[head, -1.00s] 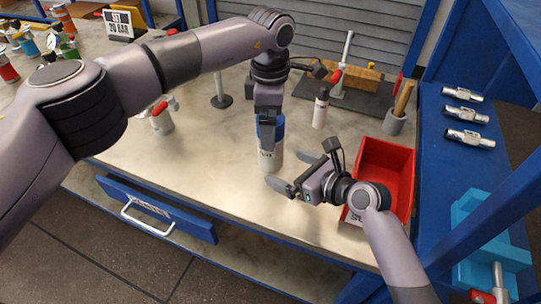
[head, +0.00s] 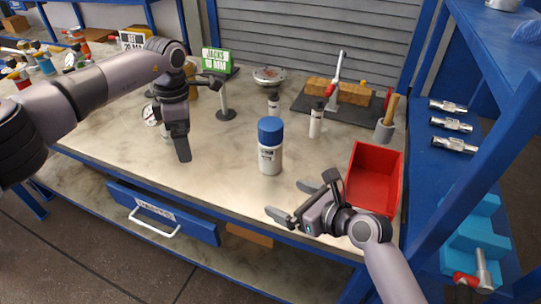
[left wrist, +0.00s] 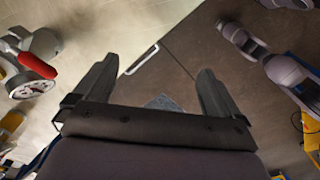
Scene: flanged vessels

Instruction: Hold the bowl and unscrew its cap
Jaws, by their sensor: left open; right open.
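The bowl (head: 269,160) is a white, labelled cylinder standing upright on the bench in the middle of the head view. Its blue cap (head: 270,130) sits on top. My right gripper (head: 291,200) is open and empty, low and to the right of the bowl, near the bench's front edge and apart from it. My left gripper (head: 184,157) points down over the bench, well left of the bowl. The left wrist view shows its two fingers (left wrist: 156,92) spread with nothing between them. Neither bowl nor cap is visible in that view.
A red bin (head: 375,180) stands right of the bowl. Behind are a small white bottle (head: 316,122), a green sign (head: 216,61) on a stand and a grey mat with a wooden block (head: 340,92). Bench around the bowl is clear. A drawer (head: 163,213) protrudes in front.

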